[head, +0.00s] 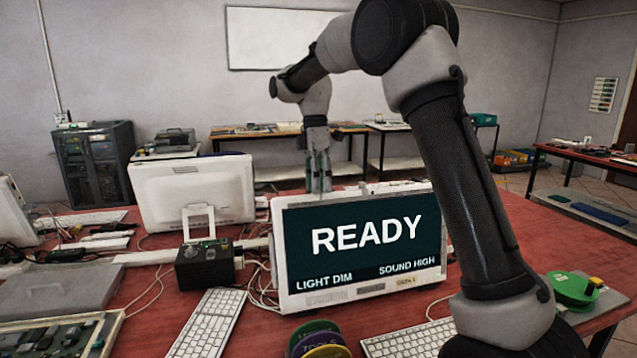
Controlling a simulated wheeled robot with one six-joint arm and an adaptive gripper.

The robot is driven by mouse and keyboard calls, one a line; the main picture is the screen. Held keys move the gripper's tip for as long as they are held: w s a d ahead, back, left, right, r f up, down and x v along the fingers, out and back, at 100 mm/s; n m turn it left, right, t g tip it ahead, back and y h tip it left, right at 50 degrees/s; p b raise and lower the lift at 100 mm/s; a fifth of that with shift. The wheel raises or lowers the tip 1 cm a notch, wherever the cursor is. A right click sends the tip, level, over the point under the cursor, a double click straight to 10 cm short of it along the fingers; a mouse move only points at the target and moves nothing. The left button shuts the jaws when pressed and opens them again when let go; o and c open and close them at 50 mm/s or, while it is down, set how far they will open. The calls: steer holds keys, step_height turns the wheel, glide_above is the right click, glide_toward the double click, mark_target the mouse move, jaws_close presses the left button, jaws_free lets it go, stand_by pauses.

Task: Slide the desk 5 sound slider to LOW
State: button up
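A white monitor (362,250) stands on the red desk. Its dark screen reads READY, with LIGHT DIM at lower left and SOUND HIGH at lower right. A small label on its lower bezel (406,282) is too small to read surely. Small fittings show along its top edge, but I cannot make out a sound slider among them. My gripper (319,184) points down at the monitor's top edge, left of its middle. Its fingertips look close to or just behind that edge; contact is unclear. I cannot tell whether it is open or shut.
Another white monitor (193,192) stands to the left, with a black box (205,264) and tangled cables between. White keyboards (208,322) and colored spools (318,341) lie in front. A green spool (573,289) is at right.

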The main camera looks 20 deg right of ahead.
mark_target(303, 195)
jaws_close()
steer(key=a, duration=0.4)
steer(key=shift+a, duration=0.2)
steer(key=shift+o, duration=0.8)
jaws_free()
steer(key=v, duration=1.2)
